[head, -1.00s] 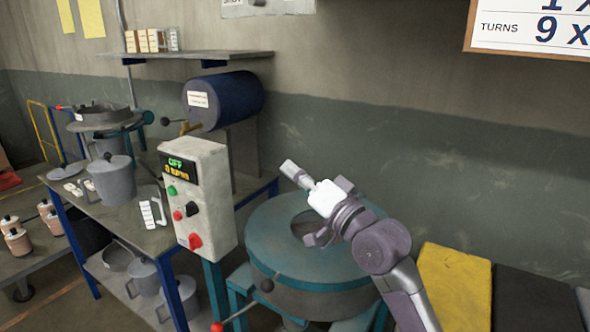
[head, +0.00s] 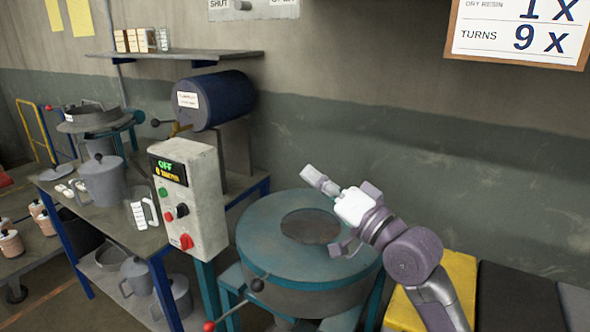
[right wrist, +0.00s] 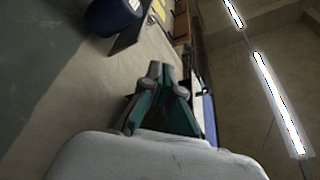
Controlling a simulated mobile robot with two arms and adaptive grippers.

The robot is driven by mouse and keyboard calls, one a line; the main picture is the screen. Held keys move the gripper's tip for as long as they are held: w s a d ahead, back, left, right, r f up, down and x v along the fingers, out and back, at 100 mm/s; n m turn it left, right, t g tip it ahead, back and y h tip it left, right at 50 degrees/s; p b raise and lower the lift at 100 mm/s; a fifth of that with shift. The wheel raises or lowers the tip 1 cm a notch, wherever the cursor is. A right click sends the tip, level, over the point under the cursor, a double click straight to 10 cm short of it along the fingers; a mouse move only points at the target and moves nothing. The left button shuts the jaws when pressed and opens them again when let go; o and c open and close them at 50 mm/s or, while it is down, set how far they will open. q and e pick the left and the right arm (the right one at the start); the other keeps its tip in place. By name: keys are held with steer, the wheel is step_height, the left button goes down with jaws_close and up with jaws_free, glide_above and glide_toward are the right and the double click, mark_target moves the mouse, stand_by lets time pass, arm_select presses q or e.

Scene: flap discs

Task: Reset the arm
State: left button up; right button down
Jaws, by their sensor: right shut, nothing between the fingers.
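My right gripper (head: 320,181) is raised above and behind the round teal machine (head: 262,245) with a dark central opening, pointing up and to the left. It is shut and empty, apart from everything around it. In the right wrist view its teal and grey fingers (right wrist: 163,78) are together at the tips. My left gripper is not in view.
A control box (head: 200,215) with a lit display reading OFF stands left of the teal machine. A blue drum (head: 225,100) is behind it, below a wall shelf (head: 175,55). A bench with a grey pot (head: 103,182) and a measuring jug (head: 143,210) is at left.

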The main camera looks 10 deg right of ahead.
steer(key=s+d+f+n+g+h, duration=0.1)
steer(key=s+f+g+h, duration=0.3)
steer(key=f, duration=0.9)
steer(key=s+d+f+n+g+h, duration=0.15)
steer(key=s+f, duration=0.45)
steer(key=f, duration=0.6)
steer(key=s+d+f+n+g+h, duration=0.1)
steer(key=s+d+f+g+h, duration=0.25)
steer(key=s+f, duration=0.65)
steer(key=s+d+f+n+g+h, duration=0.1)
steer(key=s+d+f+g+h, duration=0.4)
steer(key=s, duration=0.9)
step_height(320, 180, down, 27)
steer(key=y, duration=0.2)
steer(key=s+d+f+g, duration=0.1)
steer(key=s+d+f, duration=0.1)
steer(key=s+f, duration=1.4)
steer(key=shift+s+g+h, duration=0.3)
steer(key=shift+s, duration=0.3)
